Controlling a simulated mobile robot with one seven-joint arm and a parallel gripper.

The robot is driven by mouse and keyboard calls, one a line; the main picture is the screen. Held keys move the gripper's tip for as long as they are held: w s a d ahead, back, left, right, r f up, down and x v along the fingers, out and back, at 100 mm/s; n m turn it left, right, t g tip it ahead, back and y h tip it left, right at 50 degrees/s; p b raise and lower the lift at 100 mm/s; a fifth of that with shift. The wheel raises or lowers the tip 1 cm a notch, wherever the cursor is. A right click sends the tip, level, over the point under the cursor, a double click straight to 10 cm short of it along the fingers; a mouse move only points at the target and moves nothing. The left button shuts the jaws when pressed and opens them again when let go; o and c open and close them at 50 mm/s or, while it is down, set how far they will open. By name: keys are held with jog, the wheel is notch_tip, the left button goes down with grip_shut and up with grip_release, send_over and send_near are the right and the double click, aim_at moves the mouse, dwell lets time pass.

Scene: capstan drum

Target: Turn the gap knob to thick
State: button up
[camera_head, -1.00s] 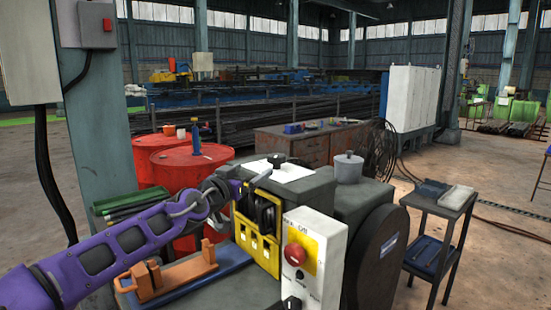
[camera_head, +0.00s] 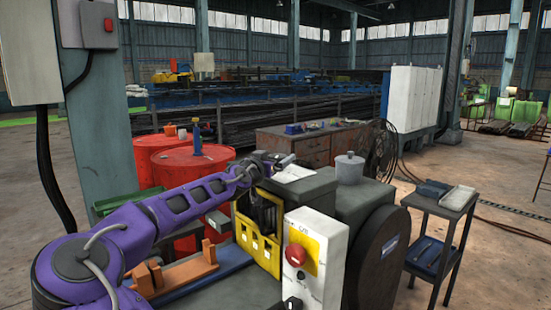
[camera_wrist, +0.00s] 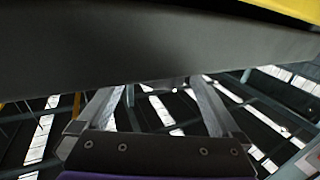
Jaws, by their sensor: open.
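The grey machine (camera_head: 318,187) stands at the front centre with a yellow frame (camera_head: 243,233) around dark parts. Its white and yellow control box (camera_head: 325,228) bears a red button (camera_head: 295,254) and a small dark knob (camera_head: 301,274); another dark knob (camera_head: 292,304) sits at the lower edge. The lettering is too small to tell which is the gap knob. My gripper (camera_head: 283,161) is above the machine's top, near a white sheet (camera_head: 294,173). In the wrist view my gripper (camera_wrist: 148,88) is open, with nothing between its fingers; a dark grey surface (camera_wrist: 140,45) crosses above them.
Red drums (camera_head: 187,178) stand behind my arm. An orange bracket (camera_head: 184,271) lies on the machine's left side. A grey pot (camera_head: 349,168) is on top behind the control box. A dark cart (camera_head: 438,207) stands to the right, with open floor beyond.

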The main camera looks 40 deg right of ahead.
jog(key=c, duration=1.4)
jog(key=shift+o, duration=0.2)
jog(key=shift+w+f+m+g+h, duration=0.15)
jog(key=shift+m+g+h, duration=0.15)
jog(key=shift+g, duration=0.3)
jog(key=shift+m+g+b, duration=0.3)
jog(key=shift+b, duration=0.05)
jog(key=m+g, duration=0.1)
jog(key=g+h, duration=0.1)
jog(key=g, duration=0.1)
jog(key=shift+w+a+m, duration=0.1)
jog(key=shift+w+m, duration=0.1)
jog(key=shift+m, duration=0.2)
jog(key=m+g+p, duration=0.1)
jog(key=g, duration=0.1)
jog(key=m+g+p, duration=0.1)
jog(key=g, duration=0.1)
jog(key=shift+w+r+m+h, duration=0.2)
jog(key=shift+r+m+h, duration=0.1)
jog(key=shift+r+m, duration=0.1)
jog(key=shift+f+m+g+p, duration=0.15)
jog(key=shift+m+g+p, duration=0.45)
jog(key=shift+g+p, duration=0.25)
jog(key=shift+f+g, duration=0.1)
jog(key=shift+g, duration=0.35)
